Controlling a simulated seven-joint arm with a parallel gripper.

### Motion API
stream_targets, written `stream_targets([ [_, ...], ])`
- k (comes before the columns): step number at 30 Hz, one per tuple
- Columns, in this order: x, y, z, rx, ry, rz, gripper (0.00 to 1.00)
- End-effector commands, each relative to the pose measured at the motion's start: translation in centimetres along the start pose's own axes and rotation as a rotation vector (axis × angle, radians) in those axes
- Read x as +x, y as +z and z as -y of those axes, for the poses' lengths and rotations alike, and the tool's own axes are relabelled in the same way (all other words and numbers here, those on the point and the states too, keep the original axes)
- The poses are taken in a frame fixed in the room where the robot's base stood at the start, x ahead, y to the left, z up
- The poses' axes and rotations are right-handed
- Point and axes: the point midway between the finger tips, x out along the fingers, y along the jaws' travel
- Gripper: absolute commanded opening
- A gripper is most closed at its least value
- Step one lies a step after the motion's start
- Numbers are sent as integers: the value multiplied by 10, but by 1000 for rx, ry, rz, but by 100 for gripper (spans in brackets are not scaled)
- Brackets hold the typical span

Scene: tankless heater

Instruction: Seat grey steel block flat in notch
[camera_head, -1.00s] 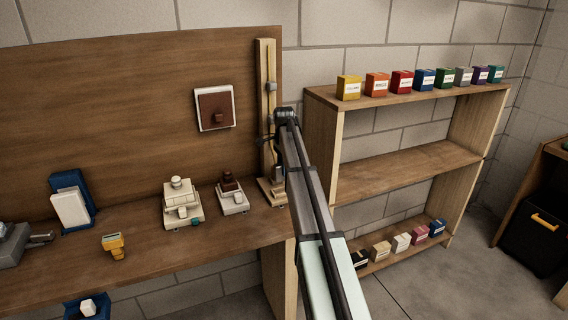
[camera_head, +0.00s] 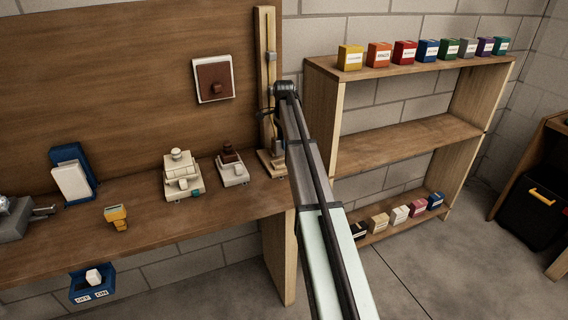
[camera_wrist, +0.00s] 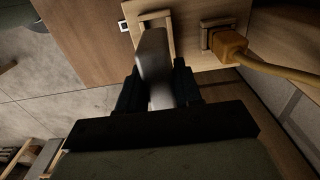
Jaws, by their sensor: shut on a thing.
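The grey steel block (camera_wrist: 154,58) is held between the two dark fingers of my gripper (camera_wrist: 157,88) in the wrist view. The block's far end reaches a light wooden frame (camera_wrist: 168,22) that looks like the notch. The block covers part of this frame, and I cannot tell whether it lies flat or is tilted in it. In the head view, my arm ends beside the tall wooden upright (camera_head: 265,50) at the bench's right end. The block and my fingers cannot be made out there.
An orange-yellow plug-like piece with a thick cable (camera_wrist: 230,46) sits right of the frame. On the bench (camera_head: 150,225) are a brown-and-cream device (camera_head: 232,168), a cream stacked device (camera_head: 181,178) and a yellow tool (camera_head: 116,217). A shelf (camera_head: 400,140) with coloured boxes stands to the right.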

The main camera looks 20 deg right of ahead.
Motion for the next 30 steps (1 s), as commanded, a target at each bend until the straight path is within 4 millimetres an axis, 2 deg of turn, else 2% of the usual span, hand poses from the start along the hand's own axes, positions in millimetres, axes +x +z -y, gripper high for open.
stream_targets([
  [30, 32, 0, 0, 0, 0, 0, 0],
])
